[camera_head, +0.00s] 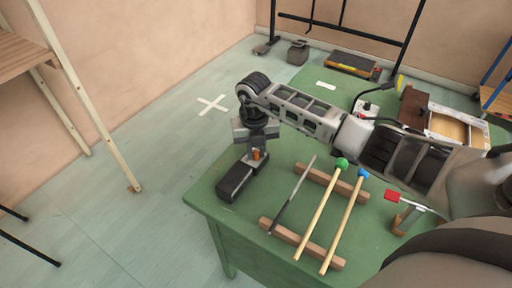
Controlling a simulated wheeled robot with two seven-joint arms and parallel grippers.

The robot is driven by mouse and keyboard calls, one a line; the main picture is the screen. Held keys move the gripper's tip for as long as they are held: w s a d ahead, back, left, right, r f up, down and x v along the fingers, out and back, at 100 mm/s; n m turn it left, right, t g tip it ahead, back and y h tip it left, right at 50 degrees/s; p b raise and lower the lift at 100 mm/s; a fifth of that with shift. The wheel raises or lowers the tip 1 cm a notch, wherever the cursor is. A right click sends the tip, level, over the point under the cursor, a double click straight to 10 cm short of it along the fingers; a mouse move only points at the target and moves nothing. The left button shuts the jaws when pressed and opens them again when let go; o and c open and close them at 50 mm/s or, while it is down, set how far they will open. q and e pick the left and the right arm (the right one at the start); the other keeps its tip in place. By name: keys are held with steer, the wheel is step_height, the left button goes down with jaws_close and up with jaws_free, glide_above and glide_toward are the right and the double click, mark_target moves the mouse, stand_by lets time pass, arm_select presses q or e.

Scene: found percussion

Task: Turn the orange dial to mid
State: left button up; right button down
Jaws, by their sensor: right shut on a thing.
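The orange dial (256,155) shows as a small orange patch on a dark box (235,181) at the left corner of the green table. My right gripper (258,150) reaches across from the right, points down and is shut on the dial. The gripper hides most of the dial, so its pointer and any marks cannot be read. My left gripper is not in view.
On the green table (226,212), several sticks lie across two wooden rests (303,243), including one with a green head (341,163). A wooden shelf (20,55) stands at far left.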

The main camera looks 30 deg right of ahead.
mark_target(254, 153)
steer(key=shift+m, duration=1.1)
arm_select(q)
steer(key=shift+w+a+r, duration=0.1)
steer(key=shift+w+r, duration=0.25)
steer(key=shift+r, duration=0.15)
steer(key=shift+p, duration=0.3)
arm_select(e)
steer(key=shift+w+m, duration=0.1)
steer(key=shift+m, duration=0.3)
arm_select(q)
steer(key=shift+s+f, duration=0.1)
arm_select(e)
steer(key=c, duration=1.3)
jaws_free()
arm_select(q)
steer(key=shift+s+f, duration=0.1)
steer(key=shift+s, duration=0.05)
arm_select(e)
steer(key=shift+r, duration=0.15)
arm_select(q)
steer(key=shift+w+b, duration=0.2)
steer(key=shift+b, duration=0.5)
arm_select(e)
step_height(254, 153, up, 16)
steer(key=shift+a, duration=0.15)
